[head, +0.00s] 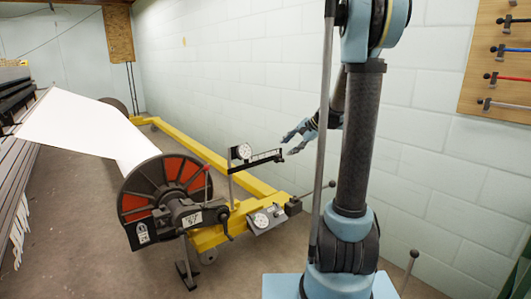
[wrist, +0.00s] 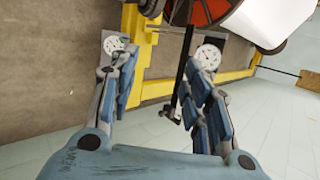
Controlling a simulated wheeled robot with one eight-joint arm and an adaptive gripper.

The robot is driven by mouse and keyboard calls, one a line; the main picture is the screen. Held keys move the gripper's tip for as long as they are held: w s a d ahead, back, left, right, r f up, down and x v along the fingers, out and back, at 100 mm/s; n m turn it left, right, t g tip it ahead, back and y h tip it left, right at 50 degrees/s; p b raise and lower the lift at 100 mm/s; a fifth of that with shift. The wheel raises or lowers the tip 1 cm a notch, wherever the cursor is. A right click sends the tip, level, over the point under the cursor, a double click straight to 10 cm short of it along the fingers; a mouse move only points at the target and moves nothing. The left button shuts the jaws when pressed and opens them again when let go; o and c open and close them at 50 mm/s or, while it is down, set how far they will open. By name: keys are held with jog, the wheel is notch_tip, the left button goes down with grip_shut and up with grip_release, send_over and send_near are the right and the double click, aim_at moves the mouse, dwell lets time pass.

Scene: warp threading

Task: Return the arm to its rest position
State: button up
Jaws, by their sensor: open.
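My gripper (head: 288,145) is at the end of my blue and black arm, in the middle of the head view, near the pale block wall. Its fingers point left, toward the end of a black horizontal bar (head: 262,158) with a round white dial (head: 243,151). In the wrist view my gripper (wrist: 160,72) has two blue-padded fingers spread wide, with nothing between their pads. The bar and dials show beyond the fingers. I cannot tell whether a fingertip touches the bar.
A yellow frame (head: 205,158) carries a large roller (head: 160,186) with red panels and white sheet (head: 80,125). A second dial (head: 262,219) sits low on the frame. Hammers hang on a wooden board (head: 480,60) at the right wall. Grey floor (head: 90,240) is clear at front left.

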jog(key=s+d+f+n+g+h, duration=0.2)
jog(key=s+n+h, duration=0.25)
jog(key=s, duration=1.75)
jog(key=s+d+f+n+h, duration=0.1)
jog(key=s+d+f+n, duration=0.1)
jog(key=s, duration=0.6)
jog(key=s+d+f+n+h, duration=0.2)
jog(key=s+d+f+n, duration=0.1)
jog(key=s+f, duration=0.3)
jog(key=s+d, duration=0.1)
jog(key=s, duration=0.1)
jog(key=shift+s+f+n, duration=0.3)
jog(key=shift+s+n, duration=0.05)
jog(key=shift+s, duration=0.05)
jog(key=shift+w+f, duration=0.2)
jog(key=shift+w, duration=0.25)
